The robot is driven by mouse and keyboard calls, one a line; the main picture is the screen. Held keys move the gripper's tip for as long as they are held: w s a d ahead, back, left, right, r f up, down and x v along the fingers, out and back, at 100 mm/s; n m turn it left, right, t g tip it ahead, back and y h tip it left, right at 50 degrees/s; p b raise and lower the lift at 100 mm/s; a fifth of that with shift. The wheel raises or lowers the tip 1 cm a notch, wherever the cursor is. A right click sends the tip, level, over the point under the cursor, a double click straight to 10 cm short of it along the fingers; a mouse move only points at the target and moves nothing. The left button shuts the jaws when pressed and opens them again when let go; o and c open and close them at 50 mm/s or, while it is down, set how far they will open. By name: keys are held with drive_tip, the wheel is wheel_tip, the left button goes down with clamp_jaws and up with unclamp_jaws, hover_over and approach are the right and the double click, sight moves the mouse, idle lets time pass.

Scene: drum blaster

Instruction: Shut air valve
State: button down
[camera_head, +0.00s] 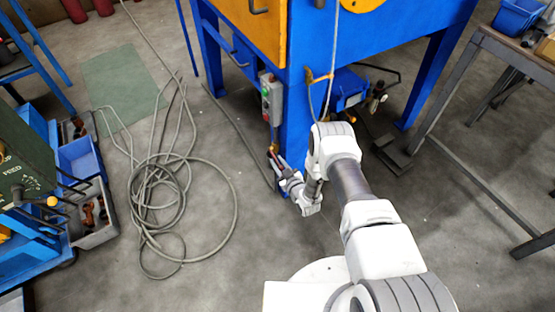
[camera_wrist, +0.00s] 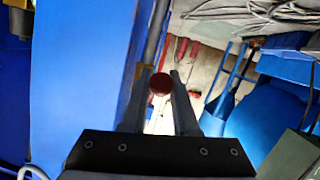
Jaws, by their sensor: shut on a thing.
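A dark red round end, which looks like the air valve's handle (camera_wrist: 159,84), sits between my fingertips in the wrist view. My gripper (camera_wrist: 161,78) is shut on it, with a finger on each side. In the head view my gripper (camera_head: 277,160) is low beside the front blue leg (camera_head: 298,115) of the blue and orange machine. The valve body is mostly hidden there by my gripper and wrist. The handle's exact angle cannot be told.
A grey control box (camera_head: 271,98) hangs on the machine above my gripper. A coiled grey hose (camera_head: 160,190) lies on the floor to the left. A foot pedal (camera_head: 393,153) is right of the leg. A metal table (camera_head: 480,170) stands at the right.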

drive_tip(key=shift+r+g+h+p, duration=0.3)
drive_tip(key=shift+r+g+p, duration=0.3)
drive_tip(key=shift+r, duration=0.15)
drive_tip(key=shift+h, duration=0.3)
drive_tip(key=shift+f, duration=0.1)
drive_tip(key=c, duration=0.9)
unclamp_jaws()
drive_tip(key=shift+g, duration=0.3)
drive_tip(key=p+v, duration=0.5)
drive_tip(key=v, duration=1.2)
drive_tip(key=shift+s+d+p, duration=0.2)
drive_tip(key=shift+s+p, duration=0.05)
drive_tip(key=shift+p, duration=0.1)
drive_tip(key=shift+w, duration=0.1)
